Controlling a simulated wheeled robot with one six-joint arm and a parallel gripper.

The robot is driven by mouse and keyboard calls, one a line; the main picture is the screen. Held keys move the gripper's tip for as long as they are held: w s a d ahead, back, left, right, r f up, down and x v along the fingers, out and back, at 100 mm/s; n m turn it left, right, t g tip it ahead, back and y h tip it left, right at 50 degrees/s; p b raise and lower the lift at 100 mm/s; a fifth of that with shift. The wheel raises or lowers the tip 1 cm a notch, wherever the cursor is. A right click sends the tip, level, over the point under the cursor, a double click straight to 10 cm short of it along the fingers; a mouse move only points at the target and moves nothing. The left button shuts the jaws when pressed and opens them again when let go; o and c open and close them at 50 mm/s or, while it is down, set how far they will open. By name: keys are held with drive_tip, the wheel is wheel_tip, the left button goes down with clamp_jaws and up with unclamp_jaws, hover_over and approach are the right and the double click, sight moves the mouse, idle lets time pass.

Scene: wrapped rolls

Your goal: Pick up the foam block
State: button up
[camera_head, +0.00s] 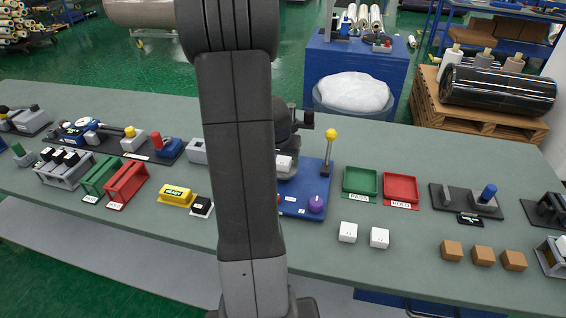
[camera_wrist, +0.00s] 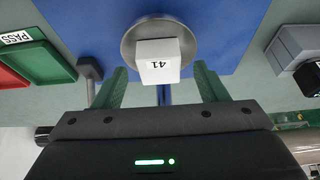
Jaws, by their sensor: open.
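A white block marked 41 (camera_wrist: 160,62), which looks like the foam block, sits on a round metal pan (camera_wrist: 131,40) on a blue board. It also shows in the head view as a pale block (camera_head: 284,163), partly hidden by my arm. My gripper (camera_wrist: 160,72) is open, with one green finger on each side of the block in the wrist view. Whether the fingers touch it or are level with it I cannot tell. In the head view my gripper is largely hidden behind my arm.
Two similar white blocks (camera_head: 348,232) (camera_head: 379,238) lie near the front edge. A green PASS tray (camera_head: 361,181) and a red HOLD tray (camera_head: 401,188) stand right of the blue board (camera_head: 318,187). A yellow-knobbed post (camera_head: 329,148) rises from the board. Several brown blocks (camera_head: 482,255) lie farther right.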

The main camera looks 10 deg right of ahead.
drive_tip(key=shift+w+f, duration=0.1)
drive_tip(key=shift+f, duration=0.25)
